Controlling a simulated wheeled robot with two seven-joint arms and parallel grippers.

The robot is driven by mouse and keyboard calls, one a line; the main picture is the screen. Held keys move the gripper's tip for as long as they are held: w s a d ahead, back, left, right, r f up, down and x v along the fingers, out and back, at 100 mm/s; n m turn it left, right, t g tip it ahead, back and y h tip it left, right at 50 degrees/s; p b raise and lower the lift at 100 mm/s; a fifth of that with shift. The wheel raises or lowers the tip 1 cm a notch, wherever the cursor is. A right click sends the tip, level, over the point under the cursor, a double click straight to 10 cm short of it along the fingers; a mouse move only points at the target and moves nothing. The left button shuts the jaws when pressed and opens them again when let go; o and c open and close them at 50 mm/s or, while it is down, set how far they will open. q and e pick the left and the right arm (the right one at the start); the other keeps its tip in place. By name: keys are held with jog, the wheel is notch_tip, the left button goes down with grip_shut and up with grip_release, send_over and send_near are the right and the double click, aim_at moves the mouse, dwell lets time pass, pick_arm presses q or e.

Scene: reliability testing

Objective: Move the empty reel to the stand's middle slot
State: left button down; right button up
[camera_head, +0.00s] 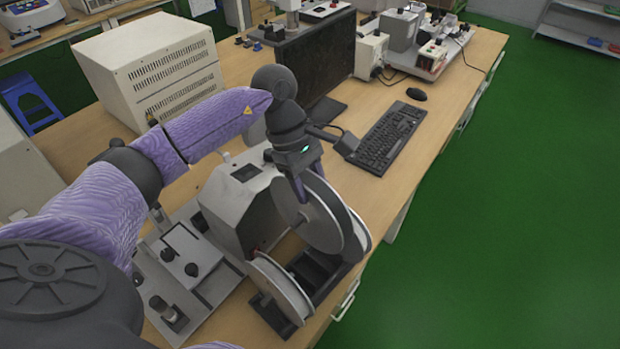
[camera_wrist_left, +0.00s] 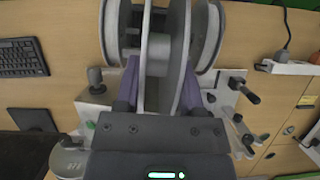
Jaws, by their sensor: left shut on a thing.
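My left gripper (camera_head: 303,182) points down and is shut on a grey reel (camera_head: 314,222), with its fingers at the reel's upper part. In the left wrist view the held reel (camera_wrist_left: 156,52) stands upright between the fingers, its hub bare. The black stand (camera_head: 268,316) sits near the table's front edge. One white-rimmed reel (camera_head: 356,232) stands on its far side and another (camera_head: 280,285) on its near side. The held reel is between these two, over the stand's middle; its lower edge is hidden, so I cannot tell whether it is seated. My right gripper is out of view.
A grey machine (camera_head: 240,200) stands close to the left of the stand, with a plate of knobs (camera_head: 192,270) beside it. A monitor (camera_head: 312,65), a keyboard (camera_head: 390,137) and a mouse (camera_head: 416,94) are farther back. The table edge is close on the right.

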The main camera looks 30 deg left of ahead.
aim_at(310, 234)
pick_arm(q)
jog(key=f+b, duration=0.2)
jog(key=f, duration=0.1)
jog(key=f+b, duration=0.3)
jog(key=s+f+b, duration=0.1)
jog(key=f+b, duration=0.1)
jog(key=shift+d+f, duration=0.3)
jog(key=shift+f, duration=0.1)
jog(key=shift+f+b, duration=1.05)
jog(key=shift+f, duration=0.6)
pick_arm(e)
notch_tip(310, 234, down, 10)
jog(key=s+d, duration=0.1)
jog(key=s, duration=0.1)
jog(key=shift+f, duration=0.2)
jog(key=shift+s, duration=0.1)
pick_arm(q)
jog(key=shift+f+b, duration=0.8)
jog(key=shift+b, duration=0.15)
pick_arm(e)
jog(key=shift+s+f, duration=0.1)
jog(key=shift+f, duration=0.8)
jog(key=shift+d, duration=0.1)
